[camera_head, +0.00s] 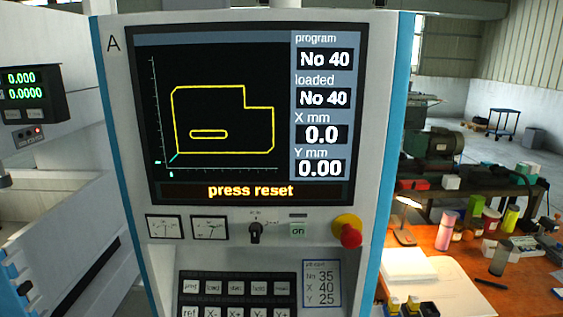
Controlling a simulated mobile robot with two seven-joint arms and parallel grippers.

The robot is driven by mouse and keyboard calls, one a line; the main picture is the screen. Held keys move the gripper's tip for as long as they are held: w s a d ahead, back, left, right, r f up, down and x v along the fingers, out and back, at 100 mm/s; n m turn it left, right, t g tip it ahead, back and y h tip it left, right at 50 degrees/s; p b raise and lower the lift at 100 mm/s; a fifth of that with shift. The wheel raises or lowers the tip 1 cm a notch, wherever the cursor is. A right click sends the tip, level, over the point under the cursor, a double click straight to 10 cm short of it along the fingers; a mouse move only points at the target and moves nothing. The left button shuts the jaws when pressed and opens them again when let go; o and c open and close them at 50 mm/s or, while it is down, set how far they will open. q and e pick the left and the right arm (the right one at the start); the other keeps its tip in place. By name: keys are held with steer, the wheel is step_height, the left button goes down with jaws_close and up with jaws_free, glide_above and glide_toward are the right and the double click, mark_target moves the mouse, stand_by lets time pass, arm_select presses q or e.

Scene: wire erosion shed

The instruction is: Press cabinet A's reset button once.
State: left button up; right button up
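Cabinet A (378,130) stands upright in front of me, with the letter A at its top left. Its screen (220,115) shows a yellow part outline and the words "press reset". The screen reads program No 40, loaded No 40, X 0.0 and Y 0.00. A dark keypad (236,300) sits low on the panel, cut off by the bottom edge. Its upper key labels are too small to read surely, so I cannot tell which key is reset. Neither of my grippers is in view.
A red mushroom knob on a yellow base (349,232), a green "on" button (298,230), a rotary switch (256,232) and two gauges (187,227) line the panel. A job card (321,285) sits beside the keypad. An orange bench (520,275) with clutter stands at right.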

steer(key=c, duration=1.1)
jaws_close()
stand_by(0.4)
